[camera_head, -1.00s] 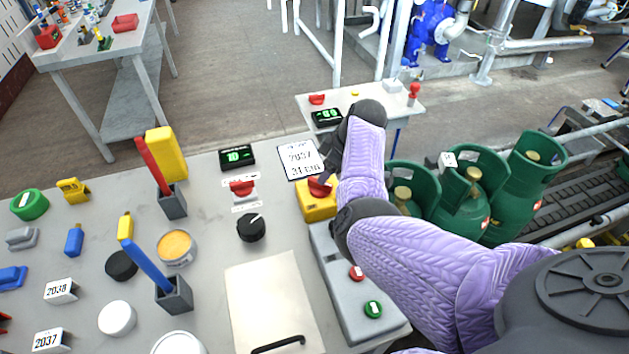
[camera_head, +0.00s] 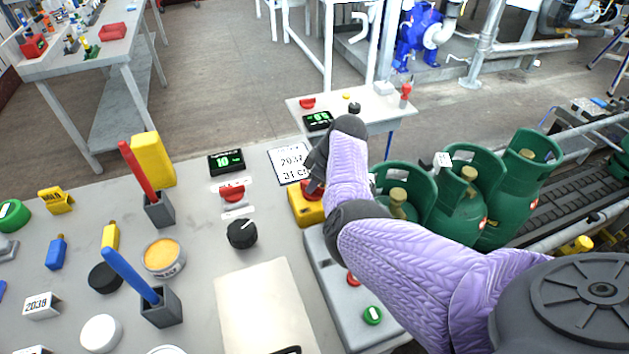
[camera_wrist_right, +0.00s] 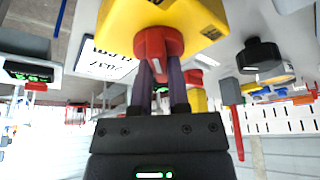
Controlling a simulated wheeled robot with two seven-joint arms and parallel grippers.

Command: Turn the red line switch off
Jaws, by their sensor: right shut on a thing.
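A yellow switch box (camera_head: 307,212) with a red rotary knob (camera_head: 312,193) stands on the grey table, above the long grey button panel. My right gripper (camera_head: 316,184) reaches down to the knob from above and partly hides it. In the right wrist view the two fingers (camera_wrist_right: 160,88) are closed on the red knob (camera_wrist_right: 158,42) under the yellow box (camera_wrist_right: 190,14). The knob's exact angle is hard to tell. Another red switch (camera_head: 232,193) on a white plate sits to the left, below a green-lit display. My left gripper is out of view.
A black dial (camera_head: 242,233) lies left of the grey button panel (camera_head: 335,285). A date card (camera_head: 289,165) lies just behind the yellow box. Green gas cylinders (camera_head: 458,203) stand along the conveyor at right. Red and blue rods stand in grey holders at left.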

